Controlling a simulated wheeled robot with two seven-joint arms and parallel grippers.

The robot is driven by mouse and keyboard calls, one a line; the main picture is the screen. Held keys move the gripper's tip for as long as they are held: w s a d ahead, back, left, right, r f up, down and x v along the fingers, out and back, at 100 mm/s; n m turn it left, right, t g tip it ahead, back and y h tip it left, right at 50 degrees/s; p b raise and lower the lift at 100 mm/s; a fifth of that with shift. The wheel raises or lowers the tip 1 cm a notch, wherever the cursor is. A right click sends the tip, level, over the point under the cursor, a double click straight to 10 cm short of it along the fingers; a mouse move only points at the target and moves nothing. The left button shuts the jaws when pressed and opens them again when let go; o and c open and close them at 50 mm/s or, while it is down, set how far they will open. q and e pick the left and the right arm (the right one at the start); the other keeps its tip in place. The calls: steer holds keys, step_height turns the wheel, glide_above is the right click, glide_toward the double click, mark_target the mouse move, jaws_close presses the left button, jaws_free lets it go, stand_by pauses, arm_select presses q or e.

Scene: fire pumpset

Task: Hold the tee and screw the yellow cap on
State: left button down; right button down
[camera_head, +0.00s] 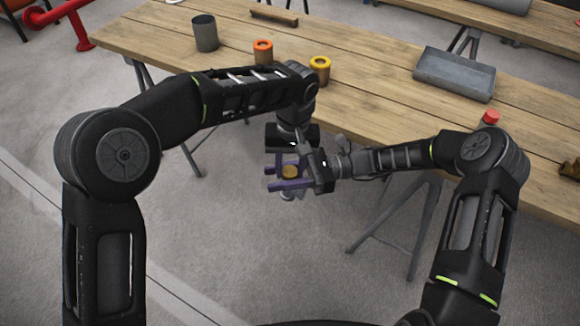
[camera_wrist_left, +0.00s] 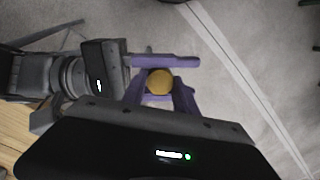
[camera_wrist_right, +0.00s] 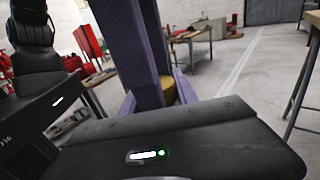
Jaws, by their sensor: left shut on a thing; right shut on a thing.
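The yellow cap (camera_head: 290,171) is above the floor in front of the table, between the purple fingers of both grippers. My left gripper (camera_head: 289,164) reaches down from above and is shut at the cap, which also shows in the left wrist view (camera_wrist_left: 159,82). My right gripper (camera_head: 283,174) comes in from the right, with its fingers on either side of the cap, and is shut on what appears to be the tee. The tee is almost wholly hidden; only a little grey shows below the fingers. The cap also shows partly in the right wrist view (camera_wrist_right: 167,90).
On the wooden table (camera_head: 370,115) stand a grey cylinder (camera_head: 205,33), an orange-topped part (camera_head: 263,51), a yellow-topped part (camera_head: 320,69), a grey tray (camera_head: 453,76) and a red-topped part (camera_head: 489,118). The table's front edge is just behind the grippers. Open floor lies in front.

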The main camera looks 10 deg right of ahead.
arm_select(q)
steer(key=c, duration=1)
jaws_free()
steer(key=shift+o, duration=0.2)
steer(key=shift+r, duration=0.15)
steer(key=shift+d+r, duration=0.1)
steer(key=shift+r, duration=2.05)
steer(key=shift+c, duration=0.2)
